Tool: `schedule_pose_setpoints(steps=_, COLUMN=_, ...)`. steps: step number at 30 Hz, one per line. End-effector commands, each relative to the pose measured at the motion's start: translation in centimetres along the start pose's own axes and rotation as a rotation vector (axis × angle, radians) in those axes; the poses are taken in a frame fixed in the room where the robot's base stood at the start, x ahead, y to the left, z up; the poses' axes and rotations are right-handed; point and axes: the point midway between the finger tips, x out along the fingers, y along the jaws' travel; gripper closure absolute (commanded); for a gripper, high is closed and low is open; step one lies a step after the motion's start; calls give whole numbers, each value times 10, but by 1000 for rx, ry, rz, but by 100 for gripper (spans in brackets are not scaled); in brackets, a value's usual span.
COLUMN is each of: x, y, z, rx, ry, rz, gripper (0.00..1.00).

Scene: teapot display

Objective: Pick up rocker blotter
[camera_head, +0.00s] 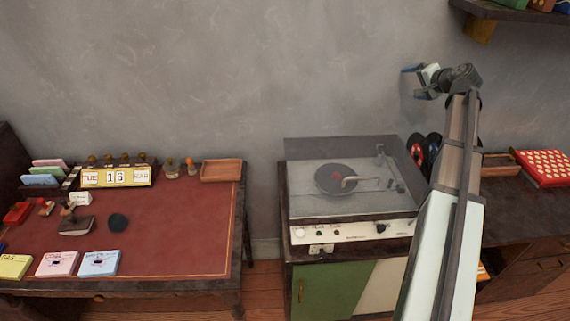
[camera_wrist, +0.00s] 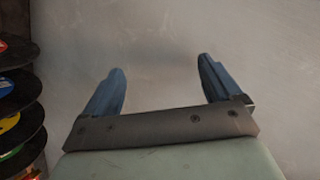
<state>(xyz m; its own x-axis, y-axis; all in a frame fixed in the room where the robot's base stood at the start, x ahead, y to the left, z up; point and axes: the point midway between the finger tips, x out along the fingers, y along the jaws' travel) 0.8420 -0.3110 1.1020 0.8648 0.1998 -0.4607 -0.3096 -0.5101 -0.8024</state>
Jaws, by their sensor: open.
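A small dark brown object with a pale edge (camera_head: 75,226), apparently the rocker blotter, sits on the red top of the desk (camera_head: 180,230) at the left of the head view. A knob-like brown piece shows at its upper left; whether it is part of it is too small to tell. My gripper (camera_head: 411,69) is raised at the upper right, in front of the grey wall and far from the desk. In the wrist view my gripper (camera_wrist: 160,78) has its two blue fingers wide apart with nothing between them. The blotter is not in the wrist view.
A record player (camera_head: 345,185) stands on a cabinet between desk and arm. A calendar block (camera_head: 117,177), wooden tray (camera_head: 221,170), dark round item (camera_head: 118,222) and coloured boxes (camera_head: 99,263) share the desk. Records (camera_wrist: 14,120) are left of my gripper. A shelf (camera_head: 515,12) hangs upper right.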

Motion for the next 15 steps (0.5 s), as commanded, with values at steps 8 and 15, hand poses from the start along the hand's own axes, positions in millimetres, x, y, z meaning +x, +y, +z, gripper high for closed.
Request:
schedule_pose_setpoints(steps=8, x=24, y=-97, z=122, rx=16, ry=-294, rz=-155, gripper=8)
schedule_pose_setpoints(steps=15, x=55, y=-131, z=210, rx=0, ry=-441, rz=-134, gripper=8)
